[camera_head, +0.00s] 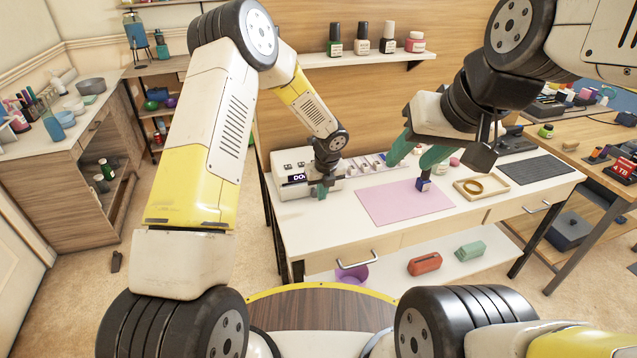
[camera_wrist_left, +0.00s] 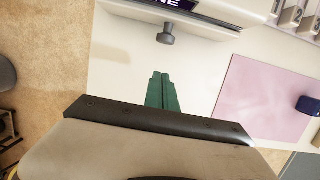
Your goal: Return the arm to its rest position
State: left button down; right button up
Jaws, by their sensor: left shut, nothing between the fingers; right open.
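My left gripper (camera_head: 322,192) is at the left end of the white desk, in front of a white device with a dark display. In the left wrist view its green fingers (camera_wrist_left: 161,88) are closed together with nothing between them. They point toward a grey knob (camera_wrist_left: 166,38) on the device's front, with a visible gap. My right gripper (camera_head: 409,164) is open over the pink mat (camera_head: 385,205), its teal fingers apart. A small dark blue object (camera_head: 423,184) sits on the mat by one fingertip; I cannot tell whether they touch.
The white device (camera_head: 293,160) shows part of a word on its display. A wooden tray (camera_head: 470,198) with a ring and a dark grey mat (camera_head: 534,170) lie to the right. A shelf with bottles (camera_head: 370,60) hangs above. The desk's front left is clear.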

pick_arm(q)
jog(key=s+a+r+n, duration=0.4)
jog(key=s+r+n, duration=0.1)
jog(key=r, duration=0.4)
jog(key=s+a+r+n+t, duration=0.1)
jog(key=s+a+r+n, duration=0.3)
jog(key=r, duration=0.5)
jog(key=s+a+r+n, duration=0.3)
jog(key=s+r+n, duration=0.25)
jog(key=r, duration=0.35)
jog(key=s+a+r+n+t+h, duration=0.1)
jog(key=s+r+n, duration=0.2)
jog(key=s+n, duration=0.5)
jog(key=s+a+r+n+t+h, duration=0.1)
jog(key=s+a+r+n+h, duration=0.1)
jog(key=s+n, duration=0.7)
jog(key=shift+a+r+t, duration=0.2)
jog(key=shift+r+t, duration=0.1)
jog(key=shift+r, duration=0.6)
